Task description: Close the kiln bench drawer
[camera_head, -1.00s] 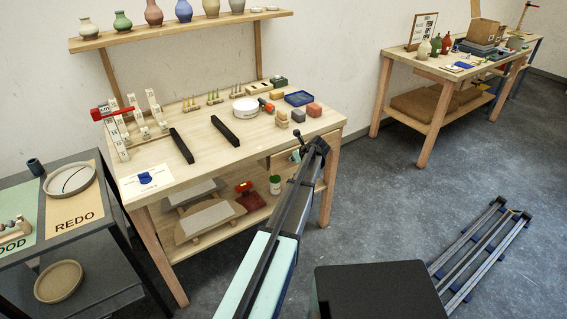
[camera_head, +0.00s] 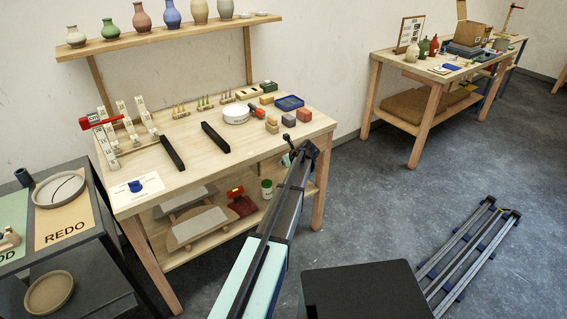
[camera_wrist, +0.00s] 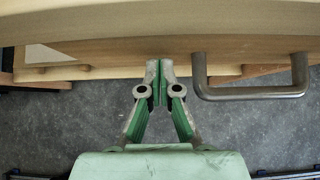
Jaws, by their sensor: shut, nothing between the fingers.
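The kiln bench drawer shows in the wrist view as a wooden front (camera_wrist: 120,50) just under the pale bench top (camera_wrist: 100,10). Its grey metal bar handle (camera_wrist: 250,92) is on the right. My gripper (camera_wrist: 160,68) is shut and empty, to the left of the handle. Its green-padded fingertips are together at the lower edge of the drawer front, touching it or very close. In the head view my arm reaches to the right front of the kiln bench (camera_head: 190,182) and hides most of the drawer there. I cannot tell how far the drawer stands out.
Cones, black bars and small blocks stand on the bench top. A lower shelf (camera_head: 160,255) holds plates and a green jar (camera_head: 266,189). A dark sorting table (camera_head: 100,255) is at the left and another wooden bench (camera_head: 385,60) at the back right. Floor between the benches is clear.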

